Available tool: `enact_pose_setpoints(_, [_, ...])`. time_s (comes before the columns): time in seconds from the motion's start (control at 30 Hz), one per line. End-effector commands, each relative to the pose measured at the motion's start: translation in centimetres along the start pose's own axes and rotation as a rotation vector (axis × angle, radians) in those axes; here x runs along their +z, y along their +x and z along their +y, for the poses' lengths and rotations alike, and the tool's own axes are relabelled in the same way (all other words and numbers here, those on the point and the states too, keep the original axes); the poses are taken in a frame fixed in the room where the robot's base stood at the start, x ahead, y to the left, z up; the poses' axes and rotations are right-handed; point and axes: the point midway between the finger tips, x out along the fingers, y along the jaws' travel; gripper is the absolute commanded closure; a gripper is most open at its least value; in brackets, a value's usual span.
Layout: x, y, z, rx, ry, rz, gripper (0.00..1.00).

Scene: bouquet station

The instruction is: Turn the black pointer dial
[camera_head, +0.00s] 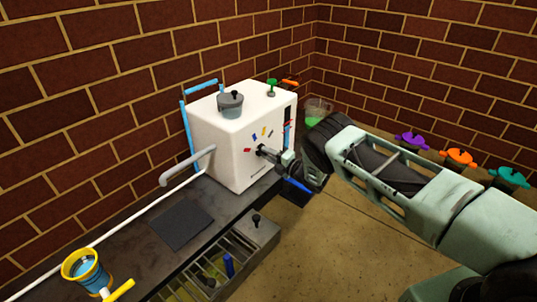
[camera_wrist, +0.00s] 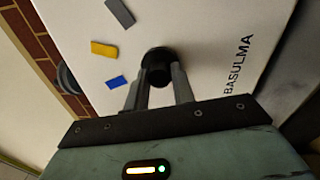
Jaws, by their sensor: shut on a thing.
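The black pointer dial (camera_wrist: 157,62) is on the front face of a white box (camera_head: 228,149) that stands on the dark counter. In the wrist view it shows as a dark round knob in front of my gripper. My gripper (camera_wrist: 158,82) is shut on the dial, one finger on each side. In the head view the dial (camera_head: 262,150) is a small dark spot, partly covered by my gripper (camera_head: 272,156). Coloured marks in grey, yellow and blue (camera_wrist: 117,82) lie around the dial. Which mark the pointer faces cannot be told.
A grey lidded pot (camera_head: 230,104) sits on the box. A grey pipe (camera_head: 187,166) sticks out at its left. A dark mat (camera_head: 181,224), an open drawer (camera_head: 222,262) and a yellow-rimmed cup (camera_head: 84,270) are nearer. Purple (camera_head: 411,141), orange and teal flower-like things stand right.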

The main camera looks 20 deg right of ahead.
Motion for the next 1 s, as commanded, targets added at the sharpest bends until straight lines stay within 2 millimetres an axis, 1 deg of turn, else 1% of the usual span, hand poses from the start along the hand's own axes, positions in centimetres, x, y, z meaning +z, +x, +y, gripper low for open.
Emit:
enact_pose_setpoints(0.3, [0.04,-0.18,-0.14,-0.004,-0.106,0.005,0.98])
enact_pose_setpoints(0.8, [0.07,-0.19,-0.18,-0.005,-0.123,0.005,0.98])
enact_pose_setpoints(0.83, [0.07,-0.19,-0.18,-0.005,-0.123,0.005,0.72])
enact_pose_setpoints(0.87, [0.07,-0.19,-0.18,-0.005,-0.123,0.005,0.64])
enact_pose_setpoints(0.9, [0.07,-0.18,-0.17,-0.005,-0.123,0.005,0.53])
enact_pose_setpoints(1.0, [0.05,-0.13,-0.12,-0.004,-0.123,0.005,0.53])
